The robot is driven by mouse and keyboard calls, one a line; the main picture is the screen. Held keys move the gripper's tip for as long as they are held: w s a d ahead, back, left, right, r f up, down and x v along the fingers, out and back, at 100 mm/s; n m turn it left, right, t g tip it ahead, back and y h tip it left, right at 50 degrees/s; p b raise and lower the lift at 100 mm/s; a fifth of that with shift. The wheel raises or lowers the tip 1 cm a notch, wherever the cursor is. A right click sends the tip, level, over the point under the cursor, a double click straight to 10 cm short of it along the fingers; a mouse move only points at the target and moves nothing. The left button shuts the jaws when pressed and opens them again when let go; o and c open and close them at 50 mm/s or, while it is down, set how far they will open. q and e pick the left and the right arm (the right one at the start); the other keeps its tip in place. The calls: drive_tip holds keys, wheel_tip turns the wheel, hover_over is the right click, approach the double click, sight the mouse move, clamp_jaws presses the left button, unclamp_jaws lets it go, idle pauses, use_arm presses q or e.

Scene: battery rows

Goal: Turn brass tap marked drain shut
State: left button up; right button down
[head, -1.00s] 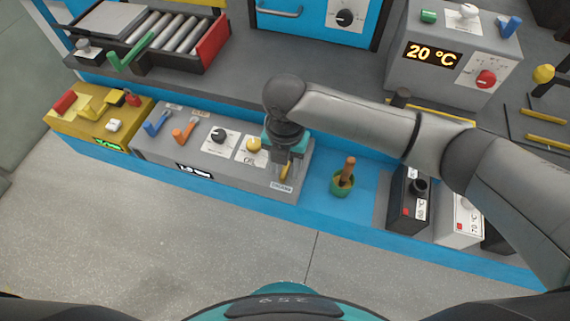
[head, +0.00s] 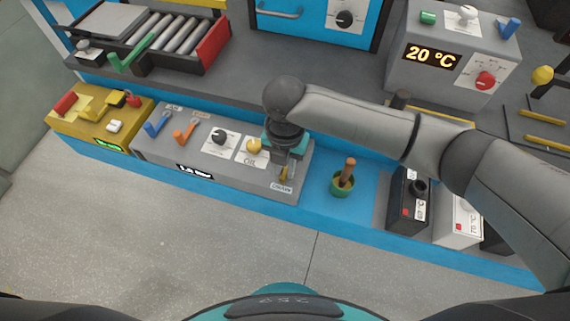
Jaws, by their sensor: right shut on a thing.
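The brass tap (head: 284,171) marked drain is at the right end of the long grey panel (head: 222,171). Only a small brass part of its handle shows below my right gripper. The drain label (head: 281,188) lies in front of it. My right gripper (head: 285,168) points down over the tap and is shut on it. The gripper body hides most of the tap and the fingertips. My left gripper is not in view.
A yellow knob (head: 254,145) and a black knob (head: 219,137) sit left of the tap, with orange (head: 184,134) and blue levers (head: 156,124) beyond. A green pot (head: 342,185) with a wooden-handled tool stands right. A grey box with a temperature display (head: 432,55) stands behind.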

drive_tip(key=shift+r+m+p, duration=0.15)
drive_tip(key=shift+m+p, duration=0.25)
drive_tip(key=shift+p, duration=0.3)
drive_tip(key=m+p, duration=0.7)
drive_tip(key=p, duration=0.1)
drive_tip(key=m+p, duration=0.3)
drive_tip(key=m, duration=0.2)
drive_tip(key=shift+p, duration=0.35)
drive_tip(key=shift+m+p, duration=1.05)
drive_tip(key=shift+m, duration=1.35)
drive_tip(key=c, duration=0.8)
unclamp_jaws()
drive_tip(key=shift+c, duration=0.2)
